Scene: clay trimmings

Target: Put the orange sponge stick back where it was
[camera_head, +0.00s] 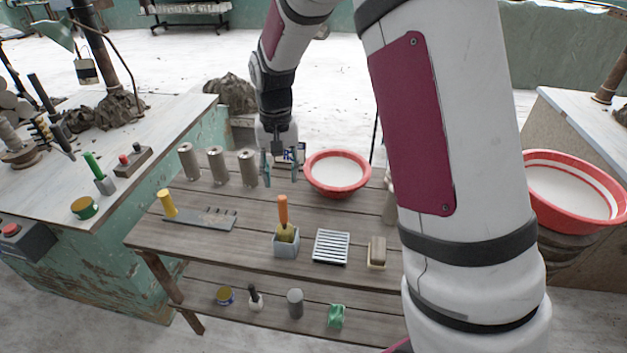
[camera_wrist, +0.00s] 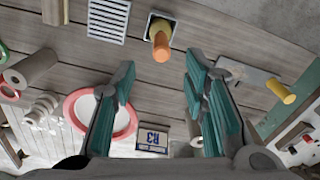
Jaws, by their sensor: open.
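The orange sponge stick (camera_head: 283,211) stands upright with its yellow sponge end down in a square grey cup (camera_head: 286,251) near the front middle of the wooden table. In the wrist view the stick (camera_wrist: 162,45) points up toward the camera, its yellow end inside the cup (camera_wrist: 152,17). My gripper (camera_head: 281,168) is open and empty, behind the stick and apart from it, above the back part of the table. In the wrist view the spread teal fingers (camera_wrist: 160,78) have the stick's handle beyond their tips, with nothing between them.
A red-rimmed basin (camera_head: 337,174) stands right of my gripper, and several grey-brown cylinders (camera_head: 217,165) stand left. A white slatted tray (camera_head: 331,246) sits right of the cup. A yellow-handled tool (camera_head: 167,203) is at left. An R3 box (camera_wrist: 152,137) lies behind.

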